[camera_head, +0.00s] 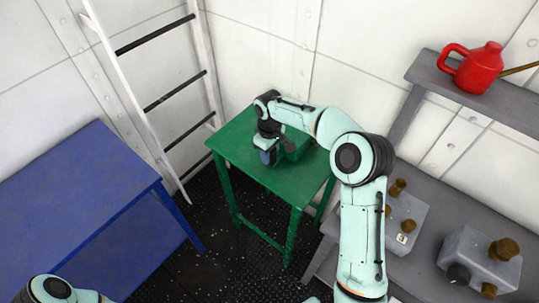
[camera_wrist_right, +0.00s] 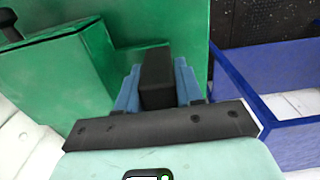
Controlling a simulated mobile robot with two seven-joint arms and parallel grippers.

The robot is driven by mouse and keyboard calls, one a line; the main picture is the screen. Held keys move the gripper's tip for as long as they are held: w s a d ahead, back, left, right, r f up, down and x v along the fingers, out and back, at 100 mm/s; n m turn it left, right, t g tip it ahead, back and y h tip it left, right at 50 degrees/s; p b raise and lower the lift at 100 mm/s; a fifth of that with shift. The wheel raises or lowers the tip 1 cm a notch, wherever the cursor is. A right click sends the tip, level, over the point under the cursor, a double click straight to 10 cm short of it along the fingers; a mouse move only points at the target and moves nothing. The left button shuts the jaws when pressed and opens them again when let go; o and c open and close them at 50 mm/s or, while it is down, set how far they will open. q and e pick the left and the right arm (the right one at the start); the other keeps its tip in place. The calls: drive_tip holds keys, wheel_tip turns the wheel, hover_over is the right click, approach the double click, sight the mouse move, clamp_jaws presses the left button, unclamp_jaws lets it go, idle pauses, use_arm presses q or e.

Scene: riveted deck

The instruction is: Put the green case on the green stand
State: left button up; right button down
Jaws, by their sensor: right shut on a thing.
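The green case (camera_head: 298,147) is at the green stand (camera_head: 292,183), over the right part of its top. Green on green, I cannot tell whether its underside touches the top. My right gripper (camera_head: 268,157) is low over the stand, at the left side of the case. In the right wrist view a green box-shaped body, the case (camera_wrist_right: 65,85), is left of the blue fingers (camera_wrist_right: 158,82). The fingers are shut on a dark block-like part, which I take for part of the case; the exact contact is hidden. My left gripper is out of view.
A blue table (camera_head: 85,190) stands at the left, with a white ladder (camera_head: 150,100) behind it. At the right, a grey shelf unit (camera_head: 425,70) carries a red watering can (camera_head: 475,68) and grey blocks with brown knobs (camera_head: 480,260). Dark floor (camera_head: 205,235) lies between the tables.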

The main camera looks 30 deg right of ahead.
drive_tip(key=shift+f, duration=0.3)
drive_tip(key=c, duration=0.7)
unclamp_jaws()
drive_tip(key=shift+f, duration=0.15)
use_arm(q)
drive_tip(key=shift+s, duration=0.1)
use_arm(e)
wheel_tip(320, 180, up, 12)
drive_tip(key=shift+r+p, duration=0.15)
drive_tip(key=shift+p, duration=0.7)
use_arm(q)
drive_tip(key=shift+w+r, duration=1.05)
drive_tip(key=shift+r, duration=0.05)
